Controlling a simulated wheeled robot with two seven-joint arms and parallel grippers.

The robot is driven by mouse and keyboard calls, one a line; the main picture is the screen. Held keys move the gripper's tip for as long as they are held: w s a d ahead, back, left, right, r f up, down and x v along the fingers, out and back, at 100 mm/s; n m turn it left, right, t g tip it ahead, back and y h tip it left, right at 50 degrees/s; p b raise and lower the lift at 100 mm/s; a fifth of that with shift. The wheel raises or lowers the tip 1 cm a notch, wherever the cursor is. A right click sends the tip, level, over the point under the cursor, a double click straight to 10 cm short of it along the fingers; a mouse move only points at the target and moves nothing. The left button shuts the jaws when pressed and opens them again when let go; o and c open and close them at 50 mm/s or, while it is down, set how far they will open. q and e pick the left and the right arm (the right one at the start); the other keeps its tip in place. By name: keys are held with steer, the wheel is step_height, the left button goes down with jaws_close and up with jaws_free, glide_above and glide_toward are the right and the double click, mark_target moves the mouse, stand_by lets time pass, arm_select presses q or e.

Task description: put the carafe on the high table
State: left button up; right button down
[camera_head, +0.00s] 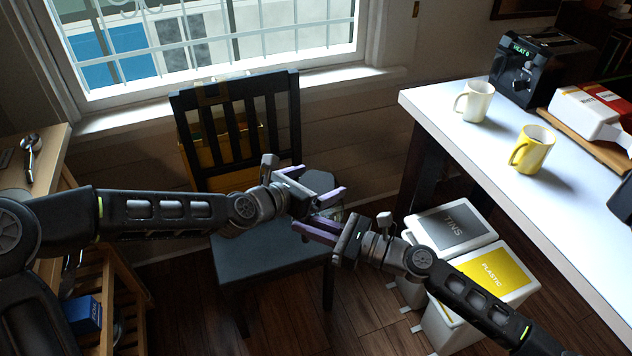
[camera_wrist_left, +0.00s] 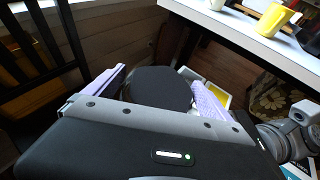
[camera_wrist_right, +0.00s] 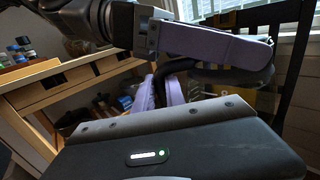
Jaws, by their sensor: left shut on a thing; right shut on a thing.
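The carafe has a dark round lid (camera_head: 319,182) and a glassy body, partly hidden between my two grippers, above the chair seat. My left gripper (camera_head: 314,184) is shut on it from the left. The dark lid fills the space between its purple fingers in the left wrist view (camera_wrist_left: 160,86). My right gripper (camera_head: 320,228) is shut on the carafe from the lower right, with a dark handle (camera_wrist_right: 180,66) by its fingers in the right wrist view. The high table (camera_head: 455,130) with a white top stands at the right, apart from the carafe.
A white mug (camera_head: 473,102), a yellow mug (camera_head: 532,150) and a black machine (camera_head: 530,70) stand on the high table. A dark chair (camera_head: 262,250) is beneath my grippers. Bins (camera_head: 478,285) stand below the table edge. A wooden cabinet is at left.

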arm_select(q)
steer(key=c, duration=0.3)
arm_select(e)
steer(key=c, duration=1.3)
jaws_free()
steer(key=shift+d, duration=0.15)
arm_select(q)
steer(key=shift+r, duration=0.1)
steer(key=shift+c, duration=0.2)
arm_select(e)
steer(key=v, duration=1.1)
steer(key=shift+s+d, duration=0.2)
steer(key=shift+d, duration=0.1)
